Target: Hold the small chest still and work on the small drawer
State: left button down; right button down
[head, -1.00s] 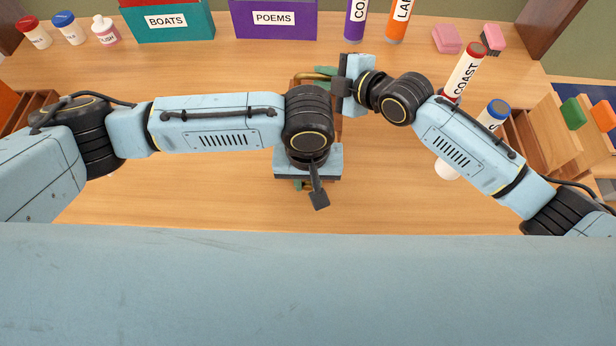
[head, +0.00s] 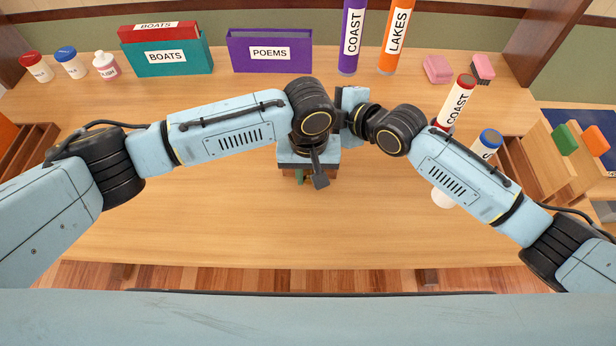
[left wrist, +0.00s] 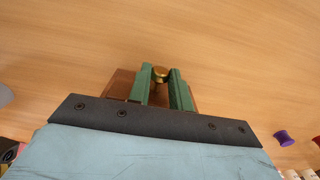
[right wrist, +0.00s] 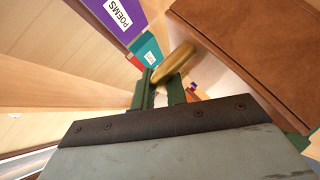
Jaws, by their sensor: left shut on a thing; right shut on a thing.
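The small brown chest (right wrist: 250,60) fills the upper right of the right wrist view. A little of it shows in the left wrist view (left wrist: 120,84); in the head view my arms cover most of it. In the head view both wrists meet at the table's middle. How far the small drawer is out is hidden.
A teal BOATS box (head: 165,58), a purple POEMS box (head: 270,52) and tubes labelled COAST (head: 351,35) and LAKES (head: 396,38) stand at the back. The front table is clear.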

pick_arm(q)
jog(key=shift+w+a, duration=0.1)
jog(key=shift+w, duration=0.1)
pick_arm(e)
jog(key=shift+s+a, duration=0.15)
pick_arm(q)
jog(key=c, duration=1.5)
grip_release()
jog(key=shift+c, duration=0.2)
jog(key=shift+o, duration=1.2)
jog(key=shift+s, duration=0.1)
notch_tip(320, 180, up, 12)
pick_arm(e)
jog(key=c, duration=1.3)
grip_release()
jog(key=shift+c, duration=0.2)
